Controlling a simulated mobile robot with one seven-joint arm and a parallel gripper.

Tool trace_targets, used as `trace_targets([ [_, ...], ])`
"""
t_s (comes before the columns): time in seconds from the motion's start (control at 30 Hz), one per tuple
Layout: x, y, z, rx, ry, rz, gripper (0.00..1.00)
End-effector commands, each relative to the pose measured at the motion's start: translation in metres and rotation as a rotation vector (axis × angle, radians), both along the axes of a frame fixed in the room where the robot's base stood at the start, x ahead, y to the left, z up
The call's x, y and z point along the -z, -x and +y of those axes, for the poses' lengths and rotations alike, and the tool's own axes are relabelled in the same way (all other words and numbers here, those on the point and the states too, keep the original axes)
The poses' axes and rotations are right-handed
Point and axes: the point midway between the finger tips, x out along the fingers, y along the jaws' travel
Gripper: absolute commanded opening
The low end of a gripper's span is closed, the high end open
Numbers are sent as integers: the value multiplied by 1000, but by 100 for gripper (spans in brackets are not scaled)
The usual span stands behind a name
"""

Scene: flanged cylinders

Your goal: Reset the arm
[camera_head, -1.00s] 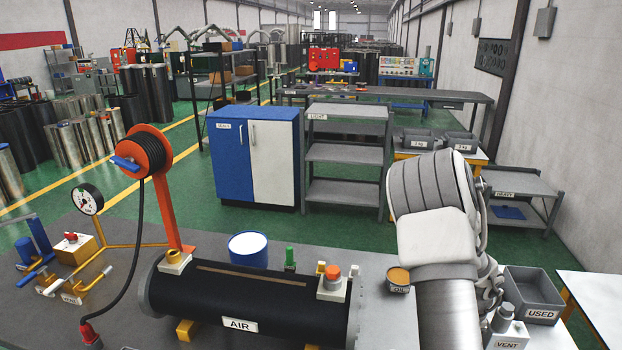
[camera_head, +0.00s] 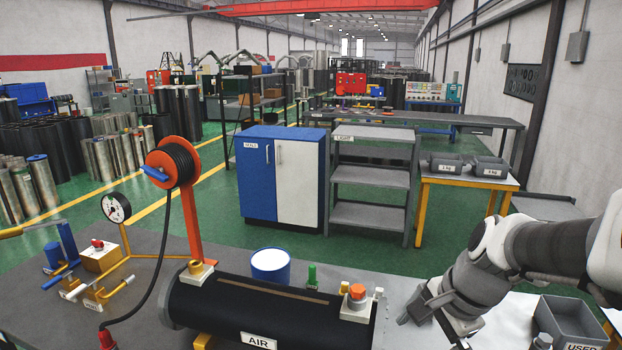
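My arm comes in from the right edge, with its white and grey wrist bent down toward the table. My gripper (camera_head: 432,318) is at the lower right, just right of the black AIR cylinder's (camera_head: 262,308) end, over the light grey part of the table. It is seen at an angle and its lower part is cut off by the picture's bottom edge, so I cannot tell how far its fingers are apart. I see nothing held in it. The AIR cylinder lies on its side, with an orange-capped fitting (camera_head: 357,299) on top.
The grey USED bin (camera_head: 571,322) stands close to my gripper on the right. A blue-rimmed white pot (camera_head: 271,266) and a green-capped piece (camera_head: 312,275) stand behind the cylinder. An orange hose reel (camera_head: 179,164) rises at left. Beyond are a cabinet (camera_head: 285,178) and a LIGHT shelf (camera_head: 372,182).

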Motion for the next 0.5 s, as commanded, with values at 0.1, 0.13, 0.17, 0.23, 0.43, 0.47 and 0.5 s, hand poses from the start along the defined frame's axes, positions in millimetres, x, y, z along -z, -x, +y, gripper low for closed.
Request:
trace_targets([
  [0.1, -15, 21, 13, -228, 90, -86, 100],
  [0.13, -18, 26, 16, -284, 116, -105, 100],
  [0.17, -21, 31, 18, -339, 143, -125, 100],
  [0.23, -28, 44, 24, -469, 209, -167, 100],
  [0.43, -40, 78, 32, -814, 420, -267, 100],
  [0.47, -41, 82, 33, -858, 452, -277, 100],
  [0.5, -42, 87, 34, -910, 489, -289, 100],
])
